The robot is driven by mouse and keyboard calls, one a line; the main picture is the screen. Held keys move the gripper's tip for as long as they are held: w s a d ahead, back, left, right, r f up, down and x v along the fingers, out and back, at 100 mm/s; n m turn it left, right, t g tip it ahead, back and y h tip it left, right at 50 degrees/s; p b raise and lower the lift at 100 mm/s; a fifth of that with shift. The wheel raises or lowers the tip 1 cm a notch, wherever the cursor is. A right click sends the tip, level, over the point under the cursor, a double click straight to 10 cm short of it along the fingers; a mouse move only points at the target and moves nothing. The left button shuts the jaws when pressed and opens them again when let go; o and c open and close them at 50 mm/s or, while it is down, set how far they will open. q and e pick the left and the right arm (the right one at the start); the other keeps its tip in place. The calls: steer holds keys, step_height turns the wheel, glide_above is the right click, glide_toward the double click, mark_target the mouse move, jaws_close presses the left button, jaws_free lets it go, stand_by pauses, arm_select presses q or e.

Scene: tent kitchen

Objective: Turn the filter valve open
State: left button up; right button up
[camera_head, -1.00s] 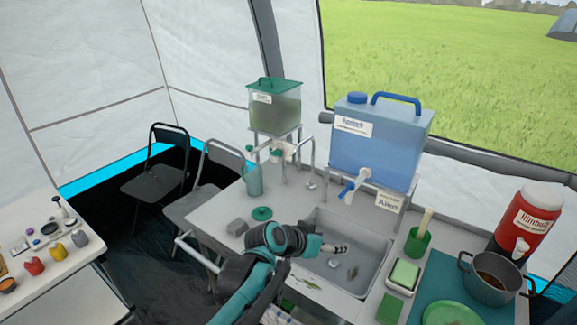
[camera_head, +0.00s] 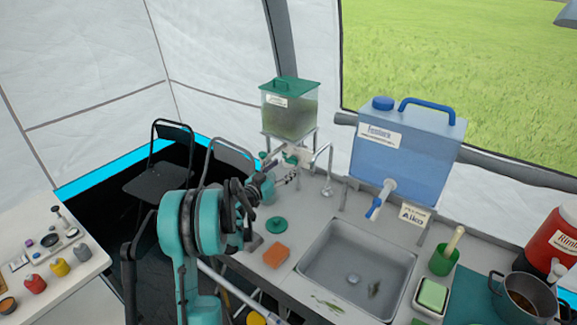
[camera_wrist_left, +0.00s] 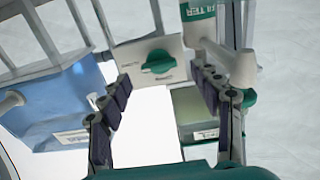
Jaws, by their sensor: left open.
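The filter is a clear tank of greenish water (camera_head: 289,118) with a green lid, on a stand at the back of the counter. Its green valve knob (camera_head: 291,160) is below the tank. In the left wrist view the knob (camera_wrist_left: 161,62) sits on a pale plate, its bar lying roughly across the picture. The small lettering around it is unreadable. My left gripper (camera_head: 294,177) is open in front of the knob. In the wrist view its two fingers (camera_wrist_left: 163,78) stand on either side of the knob, apart from it, with nothing between them. My right gripper is not in view.
A faucet (camera_head: 329,160) stands just right of the filter. A blue water jug (camera_head: 410,150) with a tap is behind the sink (camera_head: 325,268). An orange sponge (camera_head: 276,256) and green disc (camera_head: 276,224) lie on the counter near my left arm. A folding chair (camera_head: 160,180) stands left.

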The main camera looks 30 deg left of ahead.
mark_target(289, 162)
arm_select(q)
steer(key=shift+w+d+b, duration=0.15)
steer(key=shift+w+b, duration=0.15)
steer(key=shift+w, duration=1.45)
steer(key=c, duration=1.2)
steer(key=shift+o, duration=0.2)
steer(key=shift+n, duration=0.3)
steer(key=n, duration=0.3)
steer(key=shift+n, duration=0.3)
steer(key=n+b, duration=0.1)
steer(key=n, duration=0.8)
steer(key=shift+f+n, duration=0.1)
steer(key=shift+n, duration=2.2)
